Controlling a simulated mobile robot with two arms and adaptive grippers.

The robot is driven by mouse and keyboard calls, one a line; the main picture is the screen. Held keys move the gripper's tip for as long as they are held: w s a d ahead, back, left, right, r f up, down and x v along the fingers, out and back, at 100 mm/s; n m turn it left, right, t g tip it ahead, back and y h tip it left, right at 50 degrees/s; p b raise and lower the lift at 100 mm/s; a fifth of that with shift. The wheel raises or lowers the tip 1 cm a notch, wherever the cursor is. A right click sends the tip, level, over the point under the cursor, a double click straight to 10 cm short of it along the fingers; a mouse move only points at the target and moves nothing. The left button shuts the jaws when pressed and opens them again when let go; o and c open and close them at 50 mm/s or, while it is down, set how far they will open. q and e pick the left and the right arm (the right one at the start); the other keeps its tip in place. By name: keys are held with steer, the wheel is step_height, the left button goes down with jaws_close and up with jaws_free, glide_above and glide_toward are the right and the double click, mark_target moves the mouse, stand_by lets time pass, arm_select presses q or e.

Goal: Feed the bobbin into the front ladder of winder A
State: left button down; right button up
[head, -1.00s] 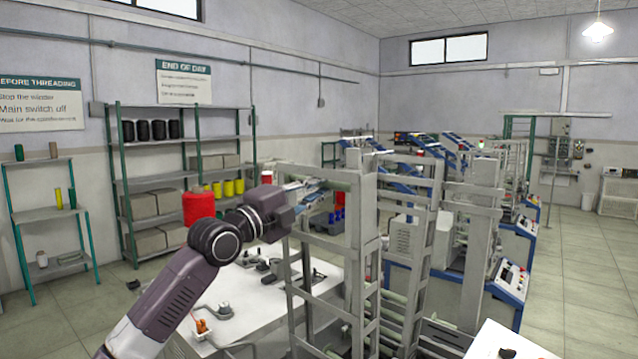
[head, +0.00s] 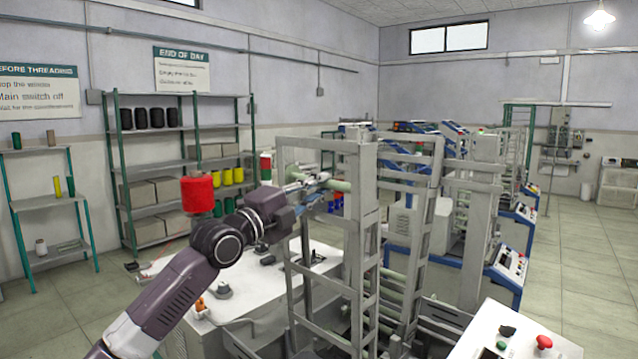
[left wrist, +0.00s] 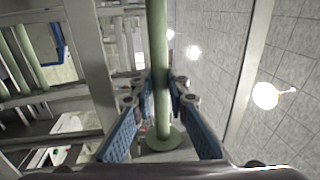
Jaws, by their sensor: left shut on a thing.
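My left gripper (head: 312,186) is at the upper part of the near grey ladder frame (head: 289,262), its fingers reaching among the uprights. It is shut on a pale green bobbin (head: 337,185), a slim rod partly hidden by the frame. In the left wrist view the bobbin (left wrist: 157,50) runs between the two blue fingers, with its round flange (left wrist: 165,141) close to the palm. Grey frame bars (left wrist: 92,60) stand left of the bobbin there. I cannot tell whether the bobbin touches the frame. My right gripper is not in view.
A white-topped table (head: 240,283) stands left of the frame. A red spool (head: 197,193) is behind my arm. Shelves (head: 184,163) line the back wall. A white panel with red and green buttons (head: 515,340) is at the lower right. More winders stand behind.

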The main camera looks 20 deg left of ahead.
arm_select(q)
steer(key=shift+w+f+b, duration=0.1)
steer(key=shift+f+b, duration=0.45)
steer(key=shift+f, duration=0.75)
step_height(320, 180, down, 4)
steer(key=shift+w+d+f+b, duration=0.1)
steer(key=shift+b, duration=1.15)
steer(key=c, duration=1.5)
jaws_free()
